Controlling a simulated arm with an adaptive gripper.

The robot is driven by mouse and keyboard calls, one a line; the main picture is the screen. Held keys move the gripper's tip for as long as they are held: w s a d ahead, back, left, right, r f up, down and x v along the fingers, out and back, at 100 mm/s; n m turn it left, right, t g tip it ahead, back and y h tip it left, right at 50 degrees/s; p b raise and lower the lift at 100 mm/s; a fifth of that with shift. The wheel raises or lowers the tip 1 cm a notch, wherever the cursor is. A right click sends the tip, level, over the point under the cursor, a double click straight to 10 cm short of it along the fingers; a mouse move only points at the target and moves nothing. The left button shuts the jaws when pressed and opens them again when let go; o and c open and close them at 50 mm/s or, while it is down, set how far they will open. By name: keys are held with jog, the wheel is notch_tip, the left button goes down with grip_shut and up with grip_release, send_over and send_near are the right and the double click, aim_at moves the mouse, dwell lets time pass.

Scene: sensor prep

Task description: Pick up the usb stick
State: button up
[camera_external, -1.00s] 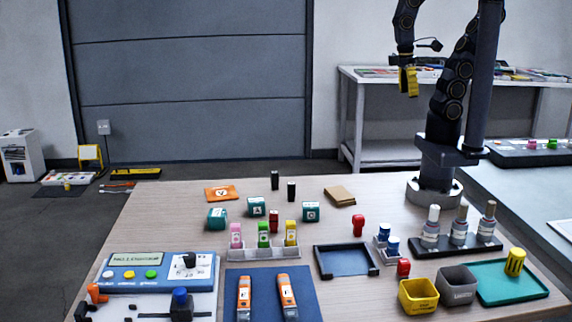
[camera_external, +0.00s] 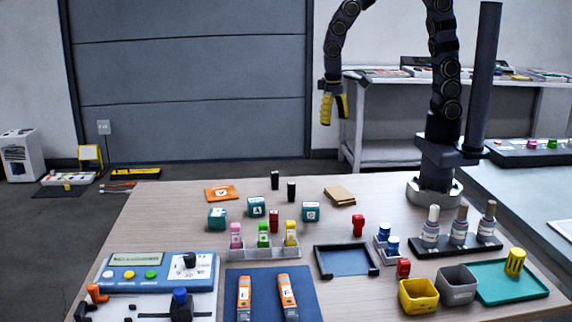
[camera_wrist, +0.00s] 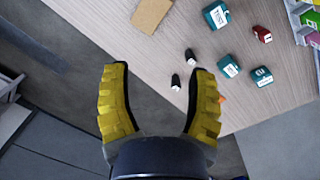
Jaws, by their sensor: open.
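My gripper (camera_external: 334,112) is open and empty, high in the air beyond the far edge of the table; its two yellow fingers are spread apart in the wrist view (camera_wrist: 158,74). Two small black upright pieces stand near the table's far edge, one (camera_external: 275,180) to the left and one (camera_external: 291,191) to the right. In the wrist view they show as dark pieces with whitish ends, one (camera_wrist: 191,57) farther up and one (camera_wrist: 175,82) near the table edge, both well below the fingers. They may be usb sticks; I cannot tell for certain.
Near the black pieces are an orange packet (camera_external: 222,194), several teal boxes, including one (camera_external: 311,211), and a brown pad (camera_external: 340,196). A rack (camera_external: 264,252) holds pink, green and yellow items. A dark tray (camera_external: 346,260) and bottles stand right of it.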

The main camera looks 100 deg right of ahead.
aim_at(291, 183)
jog(key=w+f+m, duration=0.2)
jog(key=w+f, duration=0.1)
jog(key=f, duration=0.1)
jog(key=w+d+f+m, duration=0.1)
jog(key=w+f+m, duration=0.2)
jog(key=w+f, duration=0.1)
jog(key=w+f+m, duration=0.2)
jog(key=w+f, duration=0.1)
jog(key=f, duration=0.2)
jog(key=shift+w+d+f+t, duration=0.25)
jog(key=shift+w+f+t, duration=0.15)
jog(key=f, duration=0.7)
jog(key=shift+w+f, duration=0.2)
jog(key=shift+f, duration=0.15)
jog(key=c, duration=0.9)
